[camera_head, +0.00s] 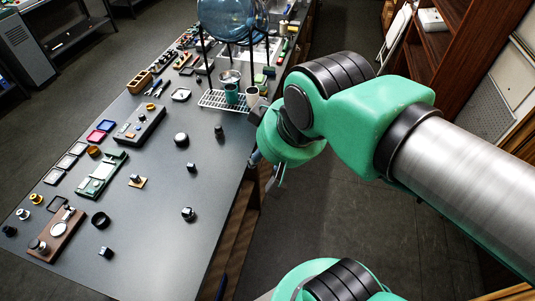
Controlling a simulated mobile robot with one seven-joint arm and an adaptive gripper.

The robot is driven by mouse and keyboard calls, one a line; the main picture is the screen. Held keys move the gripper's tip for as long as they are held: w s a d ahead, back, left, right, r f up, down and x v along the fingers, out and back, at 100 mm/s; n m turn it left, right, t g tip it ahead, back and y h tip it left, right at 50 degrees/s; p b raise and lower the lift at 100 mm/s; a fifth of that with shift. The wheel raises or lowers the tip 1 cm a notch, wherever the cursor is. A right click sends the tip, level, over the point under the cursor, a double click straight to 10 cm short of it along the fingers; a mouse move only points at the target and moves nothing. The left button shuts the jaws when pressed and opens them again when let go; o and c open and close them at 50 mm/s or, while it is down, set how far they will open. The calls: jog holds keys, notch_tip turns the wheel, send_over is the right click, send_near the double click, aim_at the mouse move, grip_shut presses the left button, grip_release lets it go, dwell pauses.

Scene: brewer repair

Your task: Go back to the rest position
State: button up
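My green arm reaches in from the right side of the view. My gripper (267,170) points down beside the right edge of the grey workbench (228,185). Its dark fingers show under the green wrist and stand apart, with no object seen between them. The upper part of the gripper is hidden behind the wrist.
The bench holds small parts, coloured trays (96,136), a green board (101,175) and a brown board (57,234). A blue globe vessel (228,18) stands on a dark frame above a wire rack (222,102).

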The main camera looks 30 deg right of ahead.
notch_tip(320, 180, down, 8)
jog(key=b, duration=0.7)
jog(key=shift+r+b, duration=0.2)
jog(key=shift+b, duration=0.15)
